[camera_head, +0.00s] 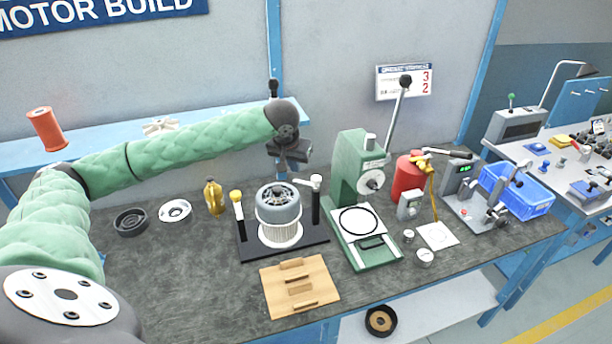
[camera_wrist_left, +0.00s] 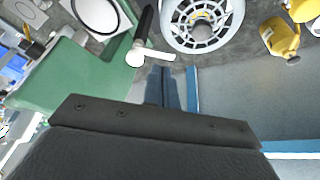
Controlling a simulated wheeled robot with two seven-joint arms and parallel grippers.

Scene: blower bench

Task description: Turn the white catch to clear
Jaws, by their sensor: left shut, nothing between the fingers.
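The white catch (camera_head: 315,181) sits on top of a black post at the right of a black fixture base (camera_head: 250,252). A grey, finned motor housing (camera_head: 279,207) stands on that base. In the left wrist view the catch (camera_wrist_left: 150,55) is a short white lever with a round knob, its arm reaching toward the housing (camera_wrist_left: 203,25). My left gripper (camera_head: 287,170) hangs above and slightly left of the catch, fingers shut and empty. In the wrist view the fingertips (camera_wrist_left: 161,70) appear close to the lever arm; I cannot tell if they touch. My right gripper is out of view.
A green press (camera_head: 350,170) stands close to the right of the catch. A wooden board (camera_head: 316,283) lies in front. The bench at front left is clear.

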